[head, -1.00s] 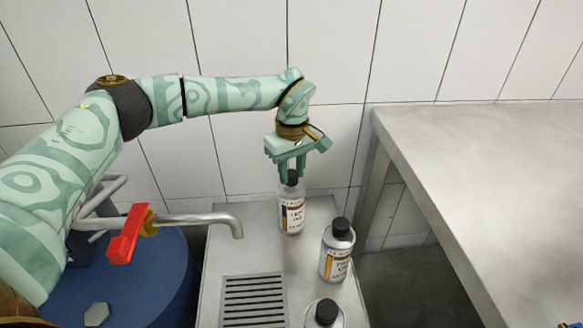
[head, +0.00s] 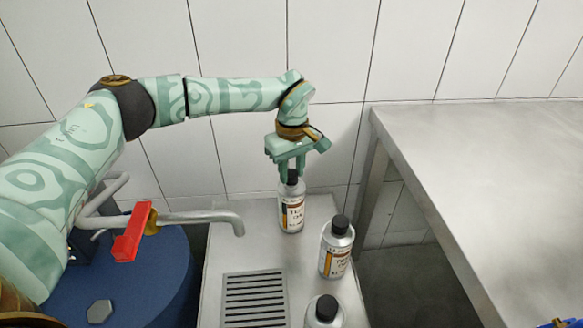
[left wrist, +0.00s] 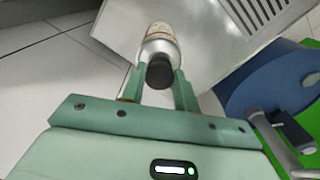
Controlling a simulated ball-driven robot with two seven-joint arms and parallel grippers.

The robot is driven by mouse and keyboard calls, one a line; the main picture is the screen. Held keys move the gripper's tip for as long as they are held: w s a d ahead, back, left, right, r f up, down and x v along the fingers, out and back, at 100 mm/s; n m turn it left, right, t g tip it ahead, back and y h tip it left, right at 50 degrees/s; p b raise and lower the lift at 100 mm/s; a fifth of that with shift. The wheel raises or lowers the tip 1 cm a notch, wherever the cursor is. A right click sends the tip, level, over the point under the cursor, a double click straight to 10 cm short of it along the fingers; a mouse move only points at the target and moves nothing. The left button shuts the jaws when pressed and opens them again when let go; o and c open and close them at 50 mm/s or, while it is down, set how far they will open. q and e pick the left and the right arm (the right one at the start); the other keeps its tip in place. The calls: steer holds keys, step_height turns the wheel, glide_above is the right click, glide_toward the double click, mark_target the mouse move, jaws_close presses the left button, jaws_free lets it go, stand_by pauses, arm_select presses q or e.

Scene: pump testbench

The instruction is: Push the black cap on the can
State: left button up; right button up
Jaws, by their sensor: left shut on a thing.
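A silver can (head: 291,212) with a white and orange label stands upright at the back of the metal counter. A black cap (head: 292,176) sits on its top; whether it is fully seated I cannot tell. My left gripper (head: 291,170) points down over this can, its fingers shut on the cap. In the left wrist view, the round black cap (left wrist: 159,73) lies between the two green fingers of the left gripper (left wrist: 158,82), with the can (left wrist: 160,42) beyond it.
Two more black-capped cans, a middle one (head: 336,250) and a front one (head: 323,317), stand on the counter (head: 255,225) nearby. A drain grille (head: 254,298), a tap spout (head: 205,217) with red handle (head: 131,235) and a blue drum (head: 150,280) are left. A steel table (head: 480,170) stands right.

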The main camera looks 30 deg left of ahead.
arm_select(q)
steer(key=shift+f, duration=0.2)
arm_select(e)
steer(key=shift+r, duration=0.1)
stand_by(0.5)
arm_select(q)
steer(key=o, duration=1.9)
steer(key=shift+r+p, duration=1)
steer(key=shift+r, duration=0.35)
arm_select(e)
steer(key=shift+w+r, duration=0.45)
steer(key=shift+r, duration=0.3)
arm_select(q)
steer(key=shift+r+p, duration=1.55)
steer(key=shift+r, duration=0.7)
steer(key=shift+f, duration=0.1)
arm_select(e)
steer(key=r, duration=0.1)
steer(key=w+r, duration=0.1)
steer(key=shift+w+r+t, duration=0.2)
steer(key=shift+r+t, duration=0.1)
steer(key=shift+r, duration=0.1)
